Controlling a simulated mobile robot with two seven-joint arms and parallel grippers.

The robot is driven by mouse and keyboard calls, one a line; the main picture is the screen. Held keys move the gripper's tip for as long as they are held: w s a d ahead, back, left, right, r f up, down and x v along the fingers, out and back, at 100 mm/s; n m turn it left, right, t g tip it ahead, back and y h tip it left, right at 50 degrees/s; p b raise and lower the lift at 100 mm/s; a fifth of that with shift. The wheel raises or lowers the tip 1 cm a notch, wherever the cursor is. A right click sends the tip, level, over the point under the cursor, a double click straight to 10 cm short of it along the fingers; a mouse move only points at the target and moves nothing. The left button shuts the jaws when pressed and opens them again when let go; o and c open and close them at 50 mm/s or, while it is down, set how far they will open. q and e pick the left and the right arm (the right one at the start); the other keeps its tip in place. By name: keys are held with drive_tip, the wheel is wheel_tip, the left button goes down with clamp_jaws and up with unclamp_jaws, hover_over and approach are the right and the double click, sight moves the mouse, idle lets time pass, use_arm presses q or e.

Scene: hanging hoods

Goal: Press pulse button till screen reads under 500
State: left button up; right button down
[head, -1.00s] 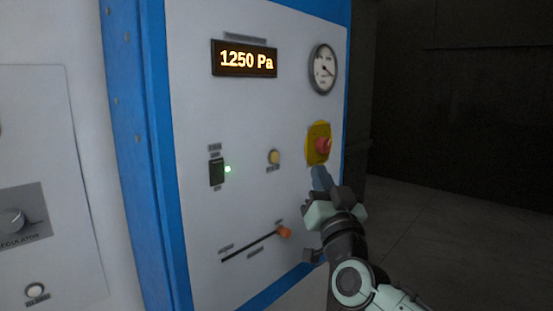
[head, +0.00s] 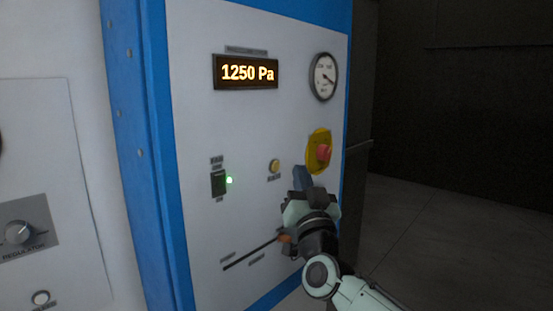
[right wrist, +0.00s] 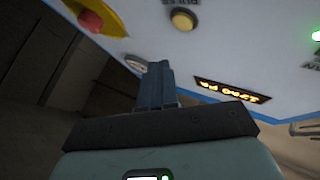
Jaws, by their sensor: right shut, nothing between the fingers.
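The screen (head: 247,73) on the white panel reads 1250 Pa in the head view. It also shows upside down in the right wrist view (right wrist: 231,91). The pulse button (head: 274,166) is a small round yellow button in the middle of the panel. In the right wrist view the button (right wrist: 183,20) is at the top, beyond the fingertips, with a gap between. My right gripper (head: 300,174) is shut and empty, below and to the right of the button in the head view. My left gripper is not in view.
A red emergency button (head: 323,152) on a yellow plate sits right of the pulse button, close to my gripper. A switch (head: 218,184) with a green light is at left. A slider slot (head: 248,254) runs below, its orange knob partly hidden by my arm. A gauge (head: 324,76) is top right.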

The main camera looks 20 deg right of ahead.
sight(275, 167)
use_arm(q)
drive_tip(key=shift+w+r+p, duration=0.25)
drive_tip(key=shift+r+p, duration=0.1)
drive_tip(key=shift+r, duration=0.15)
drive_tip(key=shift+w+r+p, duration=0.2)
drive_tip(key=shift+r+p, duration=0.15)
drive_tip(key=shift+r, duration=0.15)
use_arm(e)
drive_tip(key=shift+w+a, duration=0.35)
drive_tip(key=shift+w, duration=0.45)
drive_tip(key=shift+w+a, duration=0.3)
drive_tip(key=shift+w, duration=0.45)
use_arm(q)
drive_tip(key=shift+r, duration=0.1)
use_arm(e)
drive_tip(key=shift+w, duration=0.1)
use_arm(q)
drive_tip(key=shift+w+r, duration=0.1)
use_arm(e)
drive_tip(key=shift+w+a, duration=0.15)
drive_tip(key=shift+w, duration=0.15)
